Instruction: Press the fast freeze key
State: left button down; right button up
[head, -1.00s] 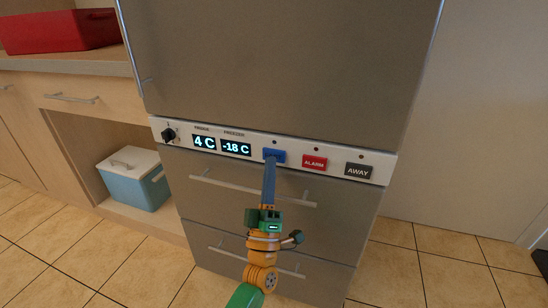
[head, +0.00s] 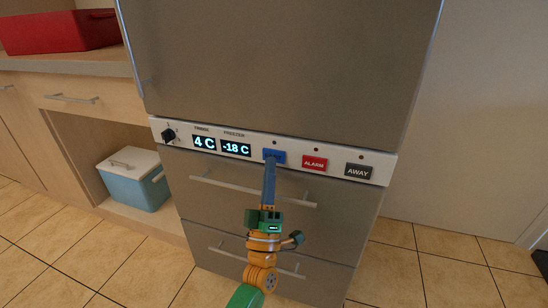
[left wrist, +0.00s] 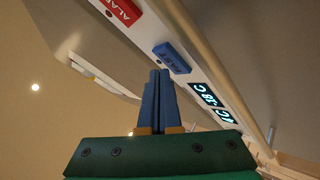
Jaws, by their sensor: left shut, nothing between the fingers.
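The blue fast freeze key (head: 275,155) sits on the white control strip of the fridge, right of the two displays. It also shows in the left wrist view with the word FAST (left wrist: 173,58). My left gripper (head: 270,162) is shut and empty, its blue fingers pointing up at the key's lower edge. In the left wrist view its fingertips (left wrist: 160,73) are just short of the key or beside it; I cannot tell whether they touch. The small lamp (head: 275,142) above the key looks dark. My right gripper is not in view.
The red ALARM key (head: 314,162) and dark AWAY key (head: 358,170) are to the right on the strip. A black knob (head: 168,135) is at the left. A drawer handle (head: 230,185) sticks out below the strip, behind my gripper.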

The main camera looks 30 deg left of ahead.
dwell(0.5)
pick_arm(q)
jog(key=shift+w+a, duration=0.1)
jog(key=shift+w, duration=0.35)
jog(key=shift+b, duration=0.3)
jog(key=shift+s+r+p, duration=0.1)
jog(key=shift+s+p, duration=0.15)
jog(key=shift+p, duration=0.1)
jog(key=shift+s, duration=0.2)
jog(key=s+d+p, duration=0.1)
jog(key=s+p, duration=0.2)
jog(key=s, duration=0.2)
jog(key=shift+s+d, duration=0.3)
jog(key=shift+s, duration=0.1)
